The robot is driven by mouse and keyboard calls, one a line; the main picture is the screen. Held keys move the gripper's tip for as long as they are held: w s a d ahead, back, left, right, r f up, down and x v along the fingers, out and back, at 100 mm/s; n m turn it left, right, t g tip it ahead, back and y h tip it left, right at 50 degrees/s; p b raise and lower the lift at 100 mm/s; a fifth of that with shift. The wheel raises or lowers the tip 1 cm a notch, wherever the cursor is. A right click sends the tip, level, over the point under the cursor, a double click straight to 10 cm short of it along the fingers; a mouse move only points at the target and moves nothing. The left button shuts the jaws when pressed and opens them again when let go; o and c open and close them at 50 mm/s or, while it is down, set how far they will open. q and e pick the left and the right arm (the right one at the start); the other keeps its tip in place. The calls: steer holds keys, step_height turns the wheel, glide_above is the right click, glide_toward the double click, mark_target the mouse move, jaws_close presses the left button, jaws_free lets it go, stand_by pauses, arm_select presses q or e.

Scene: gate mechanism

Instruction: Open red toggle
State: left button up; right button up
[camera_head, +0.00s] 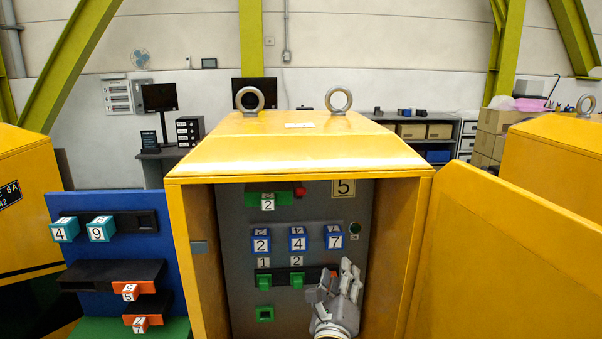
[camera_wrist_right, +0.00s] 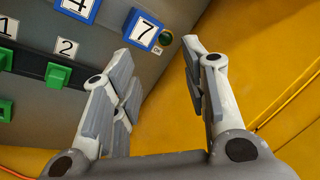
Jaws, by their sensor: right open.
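A small red part (camera_head: 299,191) sits near the top of the grey panel inside the yellow cabinet, right of a green holder with a cube marked 2. I cannot tell whether it is the red toggle. Two green toggles marked 1 (camera_head: 264,281) and 2 (camera_head: 297,280) sit on a black strip lower down; toggle 2 also shows in the right wrist view (camera_wrist_right: 58,76). My right gripper (camera_head: 335,280) is inside the cabinet at the lower right, open and empty, right of toggle 2, hiding the strip's right end. My left gripper is not in view.
Blue cubes marked 2, 4 and 7 (camera_head: 333,237) sit above the strip, beside a round green button (camera_head: 355,228). The cabinet's right wall (camera_head: 392,250) is close to my right gripper. The yellow door (camera_head: 500,260) stands open at right. A blue board (camera_head: 70,206) stands left.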

step_height(320, 180, up, 11)
steer(key=s+a+m+y+p, duration=0.1)
steer(key=a+m+y+p, duration=0.1)
steer(key=a+m, duration=0.15)
steer(key=m+y+p, duration=0.2)
steer(key=y, duration=0.2)
glide_toward(301, 191)
steer(key=w, duration=0.1)
steer(key=shift+g, duration=0.4)
steer(key=w+p, duration=0.1)
steer(key=w, duration=0.2)
steer(key=w+p, duration=0.1)
steer(key=w, duration=0.2)
steer(key=w+p, duration=0.1)
steer(key=w, duration=0.1)
steer(key=shift+w+r, duration=0.35)
steer(key=shift+w, duration=0.05)
arm_select(q)
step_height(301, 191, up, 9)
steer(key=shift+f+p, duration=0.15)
steer(key=shift+p, duration=0.15)
arm_select(e)
steer(key=shift+w+f, duration=0.15)
steer(key=shift+w, duration=0.5)
jaws_close()
